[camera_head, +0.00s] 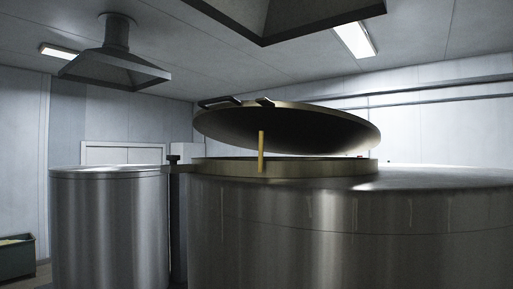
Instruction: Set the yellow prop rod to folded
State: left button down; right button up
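The yellow prop rod (261,151) stands upright at the front left of the hatch rim (315,168) on a large steel vat (300,220). Its top reaches up to the underside of the tilted round lid (290,122). Two dark handles (220,102) show on the lid's upper left edge. Neither of my grippers is in view.
A smaller steel tank (110,225) stands to the left of the vat. A dark green bin (16,257) is at the far left. Extractor hoods (113,68) hang from the ceiling. The space in front of the rod looks clear.

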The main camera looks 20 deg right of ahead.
aim_at(261, 133)
jog(key=z, duration=0.35)
jog(key=i, duration=0.35)
jog(key=z, duration=0.35)
